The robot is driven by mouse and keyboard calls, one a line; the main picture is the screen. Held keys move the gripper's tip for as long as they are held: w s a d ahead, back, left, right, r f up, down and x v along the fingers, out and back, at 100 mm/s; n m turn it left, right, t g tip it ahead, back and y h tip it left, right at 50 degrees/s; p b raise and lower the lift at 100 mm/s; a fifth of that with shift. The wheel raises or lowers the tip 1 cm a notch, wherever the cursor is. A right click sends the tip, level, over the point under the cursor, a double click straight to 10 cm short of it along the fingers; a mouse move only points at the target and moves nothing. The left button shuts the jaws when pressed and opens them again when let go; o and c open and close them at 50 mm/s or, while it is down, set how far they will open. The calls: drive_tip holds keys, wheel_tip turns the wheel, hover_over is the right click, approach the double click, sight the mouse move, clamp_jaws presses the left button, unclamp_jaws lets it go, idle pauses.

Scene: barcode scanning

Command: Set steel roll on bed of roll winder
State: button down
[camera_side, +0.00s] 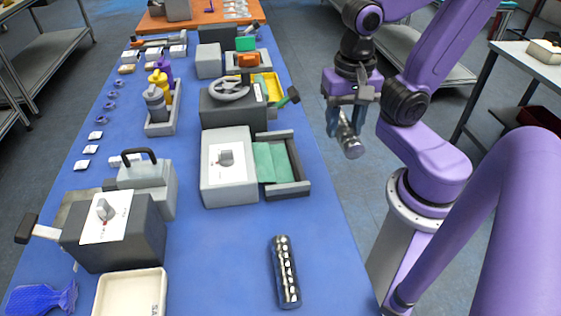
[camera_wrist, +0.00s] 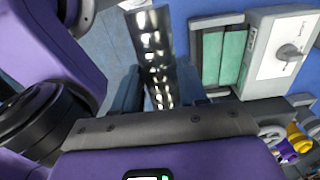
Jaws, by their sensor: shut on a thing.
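My gripper (camera_side: 346,118) is shut on a shiny steel roll (camera_side: 350,143), which hangs tilted below the fingers. In the side view they are in the air to the right of the blue table's edge. The wrist view shows the roll (camera_wrist: 152,45) between the fingers, its far end sticking out. A second, dark metallic roll (camera_side: 284,270) with bright spots lies on the table front. The bed also shows in the wrist view (camera_wrist: 222,55).
Another grey machine (camera_side: 115,235) with a side lever and a white tray (camera_side: 130,293) are at front left. The blue table (camera_side: 215,265) is clear around the second roll.

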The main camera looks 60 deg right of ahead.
drive_tip(key=shift+w+d+f, duration=0.1)
drive_tip(key=shift+w+d, duration=0.05)
drive_tip(key=shift+w, duration=0.1)
drive_tip(key=w+f, duration=0.3)
drive_tip(key=w, duration=0.3)
hover_over(280, 162)
wheel_tip(280, 162, down, 7)
drive_tip(key=shift+r, duration=0.1)
drive_tip(key=shift+f, duration=1.5)
drive_tip(key=shift+f, duration=0.15)
drive_tip(key=c, duration=0.6)
unclamp_jaws()
